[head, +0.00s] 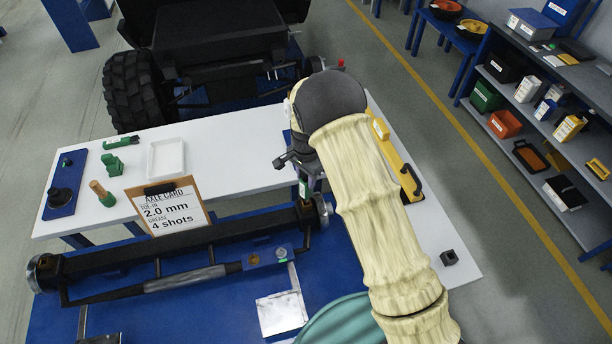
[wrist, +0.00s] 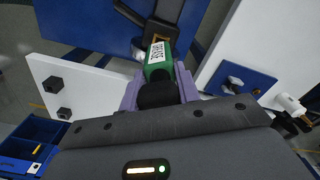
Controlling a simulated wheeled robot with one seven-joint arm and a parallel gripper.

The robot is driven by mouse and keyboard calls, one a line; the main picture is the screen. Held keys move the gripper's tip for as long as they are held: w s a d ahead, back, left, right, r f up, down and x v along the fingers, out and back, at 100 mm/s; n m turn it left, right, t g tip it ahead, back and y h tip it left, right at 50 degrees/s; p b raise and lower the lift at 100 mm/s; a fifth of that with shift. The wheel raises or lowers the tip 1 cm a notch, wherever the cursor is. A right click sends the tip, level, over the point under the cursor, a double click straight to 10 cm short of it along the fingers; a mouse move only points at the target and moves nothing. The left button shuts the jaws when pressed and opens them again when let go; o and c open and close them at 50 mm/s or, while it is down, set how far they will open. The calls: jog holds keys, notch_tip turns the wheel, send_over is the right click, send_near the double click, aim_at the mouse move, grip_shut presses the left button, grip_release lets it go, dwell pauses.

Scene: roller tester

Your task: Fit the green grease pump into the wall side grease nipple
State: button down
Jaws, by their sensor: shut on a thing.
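My gripper (wrist: 158,92) has its purple fingers shut on the green grease pump (wrist: 158,60), which has a white label. The pump's far end points at a dark part of the axle, with a brass-coloured bit near its tip. I cannot tell whether they touch. In the head view the pump (head: 303,187) shows as a small green piece below my gripper, beside the right end of the axle (head: 180,257). The axle's round hub (head: 320,211) is there, partly behind my arm. The grease nipple itself is too small or hidden to make out.
The axle lies over a blue bench (head: 215,310). Behind it, a white table (head: 235,150) carries a white tray (head: 166,158), green tools (head: 113,164) and a yellow level-like tool (head: 398,160). A vehicle is behind.

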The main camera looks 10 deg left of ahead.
jog(key=shift+f+b, duration=1.05)
jog(key=shift+f, duration=0.7)
jog(key=c, duration=0.9)
grip_release()
jog(key=shift+r, duration=0.15)
notch_tip(320, 180, up, 17)
jog(key=b, duration=0.4)
jog(key=shift+r, duration=0.15)
